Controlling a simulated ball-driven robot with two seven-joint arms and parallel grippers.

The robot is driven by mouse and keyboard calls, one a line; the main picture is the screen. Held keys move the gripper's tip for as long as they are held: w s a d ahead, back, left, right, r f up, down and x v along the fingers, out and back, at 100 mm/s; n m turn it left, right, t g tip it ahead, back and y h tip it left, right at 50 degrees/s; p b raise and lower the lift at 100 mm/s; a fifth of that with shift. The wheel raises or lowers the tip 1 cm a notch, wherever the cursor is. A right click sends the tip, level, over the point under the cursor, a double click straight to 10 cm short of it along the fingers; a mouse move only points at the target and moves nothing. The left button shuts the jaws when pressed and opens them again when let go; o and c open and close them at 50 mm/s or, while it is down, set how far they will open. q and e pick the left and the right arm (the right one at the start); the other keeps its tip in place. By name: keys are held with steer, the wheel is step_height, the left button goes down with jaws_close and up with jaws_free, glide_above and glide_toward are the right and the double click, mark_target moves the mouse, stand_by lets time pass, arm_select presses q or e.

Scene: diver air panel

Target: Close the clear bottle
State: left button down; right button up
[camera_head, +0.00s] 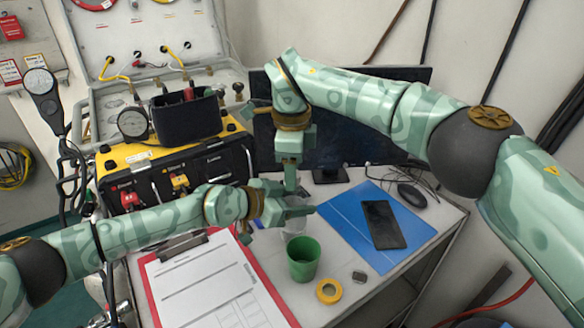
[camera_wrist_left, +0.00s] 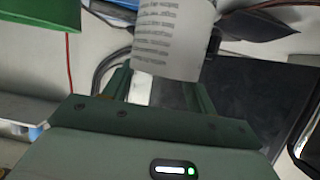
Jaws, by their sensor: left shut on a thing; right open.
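The clear bottle (camera_head: 293,228) is mostly hidden behind my left gripper in the head view; only a pale part shows below the fingers. In the left wrist view its white printed label (camera_wrist_left: 170,42) stands between the fingers. My left gripper (camera_head: 300,206) is shut on the bottle, with its fingers (camera_wrist_left: 160,88) on either side of it. My right gripper (camera_head: 291,186) points down just above the left one, over the bottle, and is open. I cannot make out the bottle's mouth or a cap; the grippers cover that area.
A green cup (camera_head: 303,262) stands just in front of the bottle. A yellow tape ring (camera_head: 321,291) and a small dark block (camera_head: 359,276) lie nearby. A blue folder (camera_head: 345,238) with a phone (camera_head: 384,225) is to the right, a red clipboard (camera_head: 153,302) to the left.

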step_height(320, 180, up, 4)
steer(key=shift+s+r, duration=0.1)
steer(key=shift+r, duration=0.05)
steer(key=shift+c, duration=0.3)
step_height(320, 180, up, 4)
steer(key=n, duration=0.3)
steer(key=shift+f, duration=0.2)
steer(key=shift+f, duration=0.15)
steer(key=shift+f, duration=3.9)
